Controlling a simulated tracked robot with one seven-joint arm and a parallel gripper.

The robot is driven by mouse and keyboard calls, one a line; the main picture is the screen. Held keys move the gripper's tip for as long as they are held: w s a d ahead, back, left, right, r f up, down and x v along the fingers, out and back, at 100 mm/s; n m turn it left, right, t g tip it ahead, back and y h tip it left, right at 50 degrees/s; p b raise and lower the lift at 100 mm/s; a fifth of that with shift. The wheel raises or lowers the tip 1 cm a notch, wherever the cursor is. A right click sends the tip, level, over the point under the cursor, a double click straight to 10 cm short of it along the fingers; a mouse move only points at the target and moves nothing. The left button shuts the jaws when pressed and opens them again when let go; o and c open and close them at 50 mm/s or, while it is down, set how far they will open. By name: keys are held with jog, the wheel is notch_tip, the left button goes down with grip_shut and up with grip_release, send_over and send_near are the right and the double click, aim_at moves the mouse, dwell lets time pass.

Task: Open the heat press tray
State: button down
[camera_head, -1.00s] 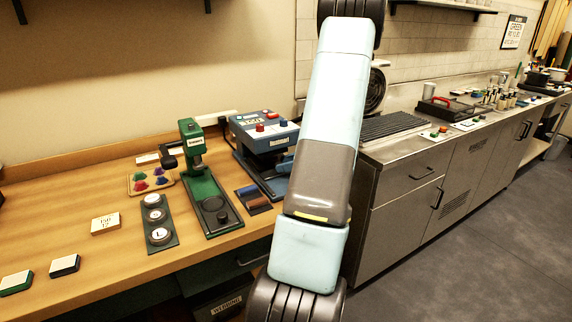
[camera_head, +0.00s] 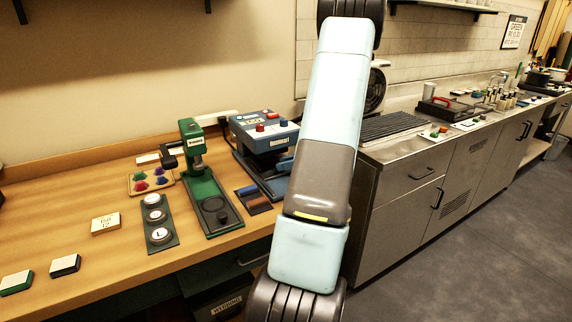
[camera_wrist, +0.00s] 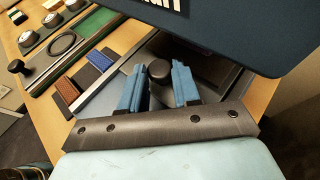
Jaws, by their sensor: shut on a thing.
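The heat press (camera_head: 264,142) is blue with red and blue buttons on top and stands on the wooden table, left of my arm. In the wrist view its dark blue upper body (camera_wrist: 255,28) hangs above my gripper. Below it lies a grey tray-like plate (camera_wrist: 205,64). A round black knob (camera_wrist: 159,70) stands in front of the plate. My gripper (camera_wrist: 158,78) has its blue fingers on both sides of this knob and is shut on it.
A brown and a blue block (camera_head: 252,197) lie on a dark pad beside the press. A green press (camera_head: 204,180) stands further left. A steel counter (camera_head: 400,150) is right of my arm.

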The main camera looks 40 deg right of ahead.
jog(key=s+a, duration=0.1)
jog(key=s, duration=0.3)
jog(key=s+a, duration=0.1)
jog(key=s, duration=0.3)
jog(key=s+a, duration=0.1)
jog(key=s, duration=0.3)
jog(key=shift+s, duration=0.4)
jog(key=c, duration=0.8)
grip_release()
jog(key=shift+c, duration=0.2)
jog(key=v, duration=1.3)
jog(key=shift+s+d, duration=0.2)
jog(key=shift+s, duration=0.15)
jog(key=shift+w+r, duration=0.1)
